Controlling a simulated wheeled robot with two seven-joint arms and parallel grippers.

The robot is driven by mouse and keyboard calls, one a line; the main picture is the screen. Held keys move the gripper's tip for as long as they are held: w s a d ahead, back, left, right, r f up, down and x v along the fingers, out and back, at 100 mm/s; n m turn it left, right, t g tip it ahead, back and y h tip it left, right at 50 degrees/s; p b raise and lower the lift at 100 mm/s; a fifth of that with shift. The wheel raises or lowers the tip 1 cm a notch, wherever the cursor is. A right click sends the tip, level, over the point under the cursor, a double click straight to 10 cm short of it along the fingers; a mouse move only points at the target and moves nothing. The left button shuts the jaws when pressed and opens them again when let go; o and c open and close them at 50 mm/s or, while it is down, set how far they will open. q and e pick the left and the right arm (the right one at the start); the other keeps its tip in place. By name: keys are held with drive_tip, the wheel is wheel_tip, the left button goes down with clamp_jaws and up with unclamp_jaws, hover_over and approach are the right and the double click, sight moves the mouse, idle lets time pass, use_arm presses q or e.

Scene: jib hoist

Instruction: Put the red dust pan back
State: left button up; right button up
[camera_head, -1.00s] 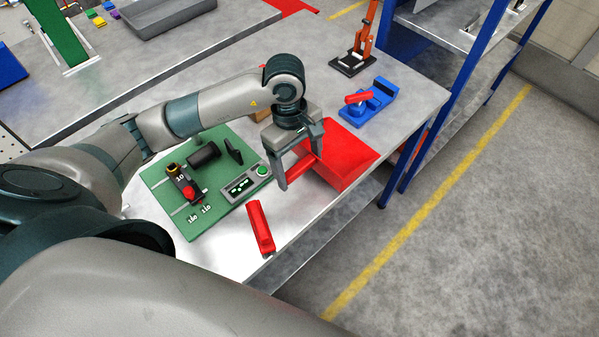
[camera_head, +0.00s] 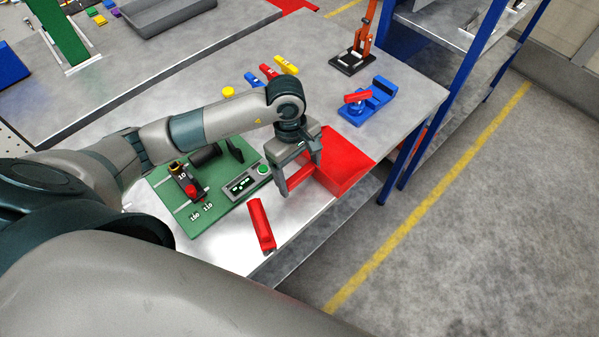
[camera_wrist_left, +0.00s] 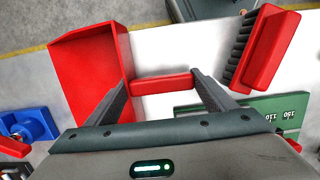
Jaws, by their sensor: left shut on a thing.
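The red dust pan (camera_head: 347,158) is at the table's front edge in the head view, its open tray to the right of my left gripper (camera_head: 301,174). My left gripper is shut on the pan's red handle, which lies between the two fingers in the left wrist view (camera_wrist_left: 162,84). There the pan's tray (camera_wrist_left: 88,75) extends to the left of the fingers. I cannot tell whether the pan touches the table or hangs just above it. My right gripper is out of view.
A red brush (camera_head: 260,226) with dark bristles lies near the table's front edge. A green board (camera_head: 215,215) with instruments is left of the gripper. A blue vise-like fixture (camera_head: 373,101) and blue shelf posts (camera_head: 416,152) stand to the right. Small coloured items (camera_head: 268,72) lie behind my arm.

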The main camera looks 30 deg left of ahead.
use_arm(q)
drive_tip(key=o, duration=1.2)
drive_tip(key=shift+c, duration=0.2)
drive_tip(key=shift+r, duration=0.1)
drive_tip(key=shift+r+p, duration=0.15)
drive_tip(key=shift+p, duration=0.25)
wheel_tip(320, 180, up, 12)
drive_tip(key=a+b, duration=0.1)
drive_tip(key=b, duration=0.4)
drive_tip(key=shift+w+a+f, duration=0.2)
drive_tip(key=shift+w+a, duration=0.05)
drive_tip(key=shift+a, duration=0.15)
